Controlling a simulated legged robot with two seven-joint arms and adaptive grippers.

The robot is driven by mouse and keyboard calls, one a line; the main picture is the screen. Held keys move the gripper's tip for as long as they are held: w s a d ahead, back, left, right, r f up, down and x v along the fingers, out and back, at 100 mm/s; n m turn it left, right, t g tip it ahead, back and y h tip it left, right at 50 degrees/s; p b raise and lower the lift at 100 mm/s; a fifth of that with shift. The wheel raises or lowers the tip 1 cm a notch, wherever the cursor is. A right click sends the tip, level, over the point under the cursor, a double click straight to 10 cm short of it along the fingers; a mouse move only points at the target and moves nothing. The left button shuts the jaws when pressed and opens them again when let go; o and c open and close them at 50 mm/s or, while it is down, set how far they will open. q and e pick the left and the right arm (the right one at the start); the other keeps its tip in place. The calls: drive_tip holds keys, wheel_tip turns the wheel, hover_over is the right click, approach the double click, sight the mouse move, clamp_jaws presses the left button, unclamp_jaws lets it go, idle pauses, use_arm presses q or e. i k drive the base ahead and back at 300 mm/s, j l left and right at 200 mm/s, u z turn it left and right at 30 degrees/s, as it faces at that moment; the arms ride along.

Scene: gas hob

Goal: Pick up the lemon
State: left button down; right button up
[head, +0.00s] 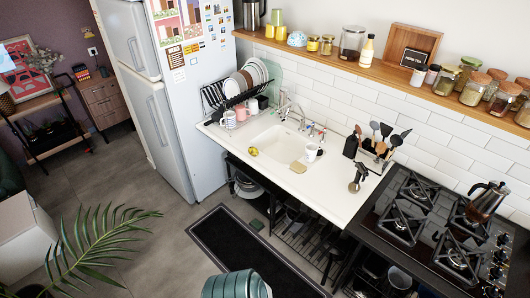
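No clear lemon can be made out. A small yellow round thing (253,151) sits at the left edge of the white sink (276,143); it has dark marks, and it is too small to tell whether it is a lemon. Neither of my grippers is in view.
A tan sponge (298,167) and a mug (312,152) stand by the sink's front right. The gas hob (430,222) carries a moka pot (487,202). A dark mat (250,255) lies on the floor.

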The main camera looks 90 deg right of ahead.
sight(254, 151)
drive_tip(key=z, duration=3.05)
